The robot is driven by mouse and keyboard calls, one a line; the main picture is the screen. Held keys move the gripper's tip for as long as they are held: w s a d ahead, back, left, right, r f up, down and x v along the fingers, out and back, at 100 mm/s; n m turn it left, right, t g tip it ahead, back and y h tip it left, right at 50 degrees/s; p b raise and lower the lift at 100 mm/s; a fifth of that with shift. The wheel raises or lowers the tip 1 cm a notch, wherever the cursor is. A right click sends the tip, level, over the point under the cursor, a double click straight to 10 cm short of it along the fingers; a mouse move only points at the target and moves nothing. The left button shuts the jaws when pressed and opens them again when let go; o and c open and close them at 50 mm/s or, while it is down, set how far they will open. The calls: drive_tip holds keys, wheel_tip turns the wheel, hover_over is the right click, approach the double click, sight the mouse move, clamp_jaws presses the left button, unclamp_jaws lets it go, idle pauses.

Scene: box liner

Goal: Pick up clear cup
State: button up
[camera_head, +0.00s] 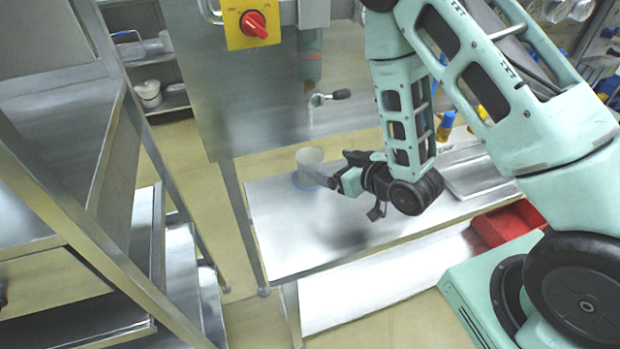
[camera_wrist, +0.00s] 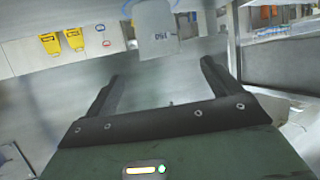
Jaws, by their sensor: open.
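The clear cup (camera_head: 309,160), whitish and see-through, stands on the left end of the metal table (camera_head: 290,235), on or in a blue ring. In the wrist view the cup (camera_wrist: 158,32) is at the top centre, with dark marking on its side and a blue ring at the picture's top edge. My gripper (camera_head: 324,179) is close to the cup, on its right and near side. In the wrist view my gripper (camera_wrist: 161,70) is open and empty, and the cup lies beyond the fingertips, roughly in line with the gap. Contact cannot be told from the head view.
A metal cabinet with a red knob (camera_head: 253,23) and a tap-like handle (camera_head: 328,97) stands behind the cup. A metal tray (camera_head: 480,170) is on the table's right side. A red bin (camera_head: 508,224) sits lower right. The table's front middle is clear.

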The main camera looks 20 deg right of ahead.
sight(302, 154)
drive_tip(key=shift+f+b+x, duration=0.2)
drive_tip(key=shift+b+x, duration=1.7)
drive_tip(key=shift+b, duration=0.7)
drive_tip(key=shift+r+p+x, duration=0.25)
drive_tip(key=shift+p+x, duration=0.7)
drive_tip(key=shift+x, duration=0.35)
drive_tip(key=p+x, duration=0.1)
drive_tip(key=x, duration=0.2)
drive_tip(key=shift+w+a+p, duration=0.1)
drive_tip(key=shift+w+p, duration=0.3)
drive_tip(key=shift+w+a+f, duration=0.15)
drive_tip(key=shift+w+f, duration=0.2)
drive_tip(key=shift+w, duration=0.1)
drive_tip(key=c, duration=1.1)
drive_tip(key=shift+r, duration=0.1)
drive_tip(key=shift+c, duration=0.2)
